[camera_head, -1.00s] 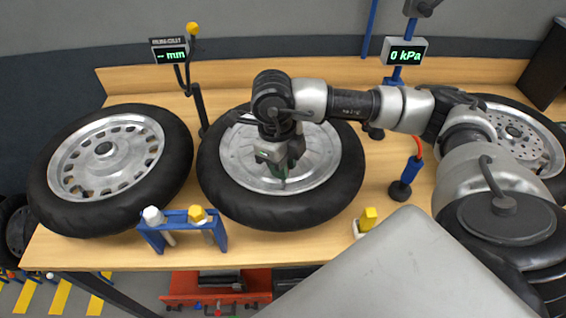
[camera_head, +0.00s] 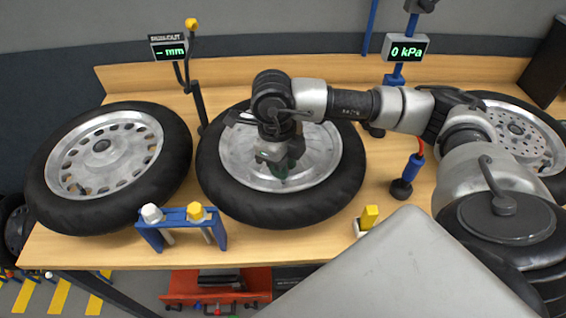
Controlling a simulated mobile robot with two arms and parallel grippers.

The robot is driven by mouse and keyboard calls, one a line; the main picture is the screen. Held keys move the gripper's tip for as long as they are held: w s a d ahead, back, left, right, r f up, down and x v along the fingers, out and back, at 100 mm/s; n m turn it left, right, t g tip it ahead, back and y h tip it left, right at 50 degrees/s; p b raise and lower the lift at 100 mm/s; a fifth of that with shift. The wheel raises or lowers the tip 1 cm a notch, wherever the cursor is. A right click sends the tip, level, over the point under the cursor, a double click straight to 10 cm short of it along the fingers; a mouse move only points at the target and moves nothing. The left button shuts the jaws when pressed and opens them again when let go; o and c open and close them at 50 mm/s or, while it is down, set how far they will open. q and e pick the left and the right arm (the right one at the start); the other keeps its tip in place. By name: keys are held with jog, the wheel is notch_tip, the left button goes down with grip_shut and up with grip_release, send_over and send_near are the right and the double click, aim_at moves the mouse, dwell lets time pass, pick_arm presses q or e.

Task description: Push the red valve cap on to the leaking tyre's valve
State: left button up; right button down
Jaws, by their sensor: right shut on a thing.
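My right gripper (camera_head: 281,170) points down over the silver disc of the middle wheel (camera_head: 222,185), which lies flat on the bench. I cannot make out a red cap or a valve. Another tyred wheel (camera_head: 45,195) lies at the left, and a third wheel (camera_head: 516,127) is at the right, partly behind my arm. I cannot tell from looks which tyre leaks. A display (camera_head: 405,48) reads 0 kPa. My left gripper is not in view.
A blue stand (camera_head: 181,216) with a white and a yellow knob is at the front edge. A yellow block in a white holder (camera_head: 368,217) and a blue tool on a black base (camera_head: 408,178) stand right of the middle wheel. A mm display (camera_head: 168,48) is behind.

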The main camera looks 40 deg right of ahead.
jog(key=shift+f+b, duration=0.3)
jog(key=shift+f, duration=0.1)
jog(key=c, duration=0.9)
grip_release()
jog(key=shift+r, duration=0.1)
notch_tip(320, 180, up, 11)
jog(key=p, duration=0.6)
